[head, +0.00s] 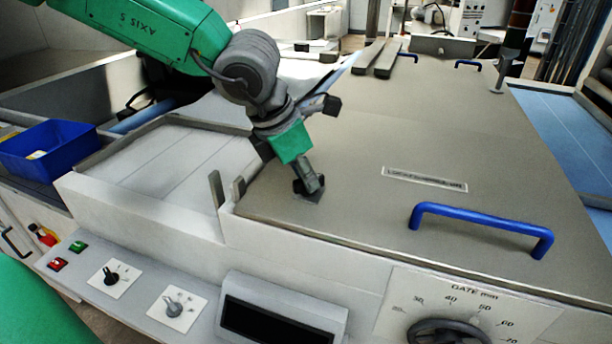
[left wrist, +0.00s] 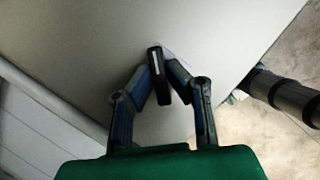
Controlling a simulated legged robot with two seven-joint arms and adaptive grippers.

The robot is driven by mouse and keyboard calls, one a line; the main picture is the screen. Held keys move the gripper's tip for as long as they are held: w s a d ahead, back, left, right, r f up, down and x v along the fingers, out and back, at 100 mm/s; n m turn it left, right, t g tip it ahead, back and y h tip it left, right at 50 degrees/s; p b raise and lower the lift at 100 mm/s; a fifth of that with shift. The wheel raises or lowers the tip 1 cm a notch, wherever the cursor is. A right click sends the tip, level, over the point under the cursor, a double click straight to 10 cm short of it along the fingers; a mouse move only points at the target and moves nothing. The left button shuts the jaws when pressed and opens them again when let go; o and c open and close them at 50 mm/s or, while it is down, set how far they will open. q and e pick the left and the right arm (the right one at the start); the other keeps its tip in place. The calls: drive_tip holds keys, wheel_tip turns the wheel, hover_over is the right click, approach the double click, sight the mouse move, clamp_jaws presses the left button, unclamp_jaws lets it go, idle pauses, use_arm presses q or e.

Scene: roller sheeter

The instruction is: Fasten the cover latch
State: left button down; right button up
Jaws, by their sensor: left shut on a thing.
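The grey machine cover (head: 400,140) lies flat and closed, with a label plate (head: 424,179) on it. My left gripper (head: 309,187) is at the cover's left side, low over its surface. In the left wrist view my gripper's two fingers (left wrist: 158,82) are shut on a small dark latch handle (left wrist: 155,62). In the head view the fingers mostly hide the latch, and only a small dark base (head: 309,198) shows under them. I cannot tell how far the latch is turned. My right gripper is not in view.
A blue bar handle (head: 480,224) stands up from the cover's front. Two small upright posts (head: 217,189) stand at its left edge. A blue bin (head: 48,150) is at the far left. The control panel with knobs (head: 112,276) and a gate dial (head: 448,333) runs along the front.

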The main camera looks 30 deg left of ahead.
use_arm(q)
drive_tip(key=n, duration=0.2)
drive_tip(key=n+y+b, duration=0.1)
drive_tip(key=n, duration=0.1)
drive_tip(key=shift+w+d+t+y, duration=0.1)
drive_tip(key=shift+t+y, duration=0.2)
drive_tip(key=shift+t, duration=0.1)
drive_tip(key=shift+r+n+y+b, duration=0.15)
drive_tip(key=shift+n+y+b, duration=0.65)
drive_tip(key=shift+n, duration=1.5)
drive_tip(key=c, duration=1.6)
unclamp_jaws()
